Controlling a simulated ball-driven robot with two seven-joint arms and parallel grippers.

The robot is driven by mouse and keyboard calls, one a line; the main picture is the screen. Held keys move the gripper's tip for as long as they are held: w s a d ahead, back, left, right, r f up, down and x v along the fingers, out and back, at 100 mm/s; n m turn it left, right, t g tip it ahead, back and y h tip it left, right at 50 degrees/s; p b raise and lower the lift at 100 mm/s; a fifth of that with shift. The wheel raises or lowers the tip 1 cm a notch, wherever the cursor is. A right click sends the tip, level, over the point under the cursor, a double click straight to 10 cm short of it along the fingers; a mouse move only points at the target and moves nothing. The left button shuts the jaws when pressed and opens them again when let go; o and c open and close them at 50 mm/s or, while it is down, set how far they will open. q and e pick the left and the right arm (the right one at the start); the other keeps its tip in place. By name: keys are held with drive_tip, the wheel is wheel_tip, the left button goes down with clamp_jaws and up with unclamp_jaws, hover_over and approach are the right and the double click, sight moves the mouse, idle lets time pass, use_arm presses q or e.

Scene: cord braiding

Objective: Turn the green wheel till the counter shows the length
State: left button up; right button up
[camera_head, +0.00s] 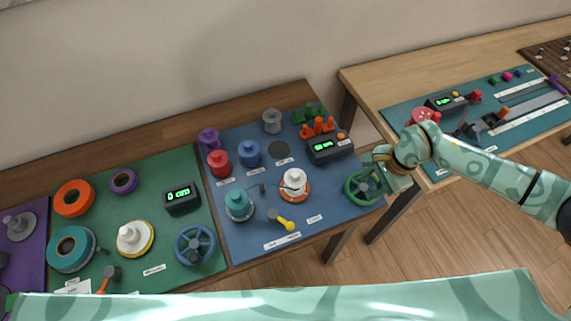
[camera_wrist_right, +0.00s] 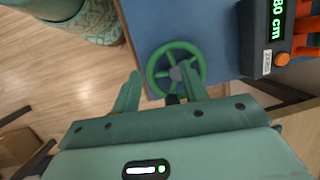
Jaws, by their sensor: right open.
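The green wheel (camera_head: 351,190) stands at the right front corner of the blue mat. In the right wrist view, the green wheel (camera_wrist_right: 153,76) shows its spokes and grey hub. My right gripper (camera_head: 376,172) is at the wheel's right side. Its jaws (camera_wrist_right: 161,88) are open, with the fingers apart around the near part of the wheel; I cannot tell whether they touch it. The dark counter (camera_head: 328,148) is behind the wheel, with green digits. In the right wrist view the counter (camera_wrist_right: 262,45) reads "80 cm", cut by the picture's edge. My left gripper is not in view.
The blue mat (camera_head: 240,275) also holds spools, an orange-and-white reel (camera_head: 295,184) and a yellow-handled tool (camera_head: 285,222). A green mat (camera_head: 150,205) to the left has its own blue wheel (camera_head: 195,245) and counter (camera_head: 182,198). A gap separates the right table (camera_head: 370,85).

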wheel_tip(320, 180, up, 8)
drive_tip(key=p, duration=0.5)
drive_tip(key=shift+f+p, duration=0.15)
drive_tip(key=shift+p, duration=0.15)
